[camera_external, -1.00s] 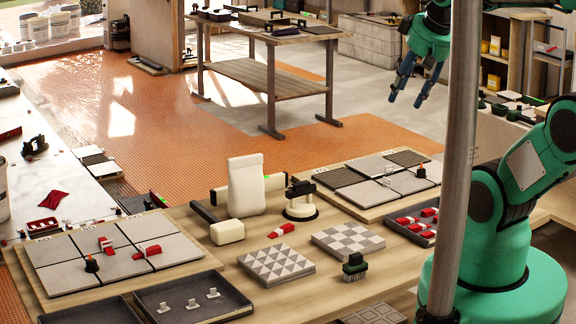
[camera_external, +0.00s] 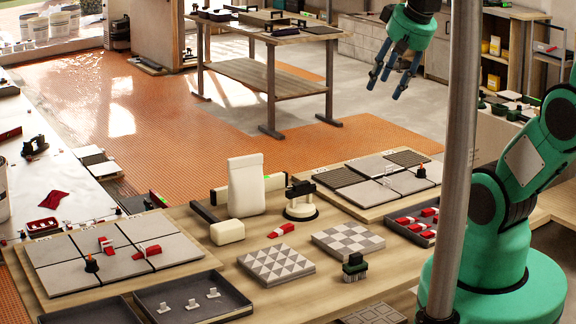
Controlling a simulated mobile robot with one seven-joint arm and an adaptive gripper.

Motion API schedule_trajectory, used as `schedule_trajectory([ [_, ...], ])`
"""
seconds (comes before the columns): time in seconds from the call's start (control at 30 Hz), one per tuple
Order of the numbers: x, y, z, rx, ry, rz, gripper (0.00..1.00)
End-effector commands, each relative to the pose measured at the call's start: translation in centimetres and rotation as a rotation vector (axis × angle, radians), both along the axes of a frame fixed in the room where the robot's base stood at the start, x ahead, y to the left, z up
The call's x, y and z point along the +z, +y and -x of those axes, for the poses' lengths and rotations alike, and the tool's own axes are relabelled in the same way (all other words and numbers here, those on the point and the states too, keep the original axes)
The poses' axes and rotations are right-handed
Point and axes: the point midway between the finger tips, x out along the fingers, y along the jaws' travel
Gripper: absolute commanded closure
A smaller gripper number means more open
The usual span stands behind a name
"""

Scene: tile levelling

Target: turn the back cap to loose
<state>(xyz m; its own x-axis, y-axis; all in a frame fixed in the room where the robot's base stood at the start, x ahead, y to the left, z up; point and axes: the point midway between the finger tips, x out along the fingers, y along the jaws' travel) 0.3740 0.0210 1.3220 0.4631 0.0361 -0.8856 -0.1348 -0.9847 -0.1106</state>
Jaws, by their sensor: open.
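One cap (camera_external: 421,171) stands upright on the right tile panel (camera_external: 345,204), farther back. The other cap (camera_external: 91,264) stands on the left tile panel (camera_external: 60,284), nearer the front. I cannot tell from this view how either cap is turned. My gripper (camera_external: 385,90) is open and empty, with its blue fingers pointing down. It hangs high in the picture, above and left of the cap on the right panel, and apart from everything.
Between the panels stand a cream bag (camera_external: 246,186), a suction lifter (camera_external: 300,200) and a mallet (camera_external: 228,232). A tray of red wedges (camera_external: 420,240) lies in front of the right panel. A metal pole (camera_external: 459,160) crosses the view before my arm.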

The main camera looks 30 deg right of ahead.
Motion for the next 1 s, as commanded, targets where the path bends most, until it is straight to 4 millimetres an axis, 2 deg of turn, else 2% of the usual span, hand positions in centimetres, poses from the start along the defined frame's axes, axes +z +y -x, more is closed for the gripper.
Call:
schedule_trajectory([
  [0.3,0.7,4.6,-8.2,-0.227,0.045,-0.178,0.57],
  [0.53,0.2,8.8,-14.2,-0.401,0.086,-0.301,0.57],
  [0.77,-1.4,13.8,-19.8,-0.580,0.137,-0.417,0.57],
  [1.0,-4.1,19.7,-25.3,-0.773,0.198,-0.527,0.57],
])
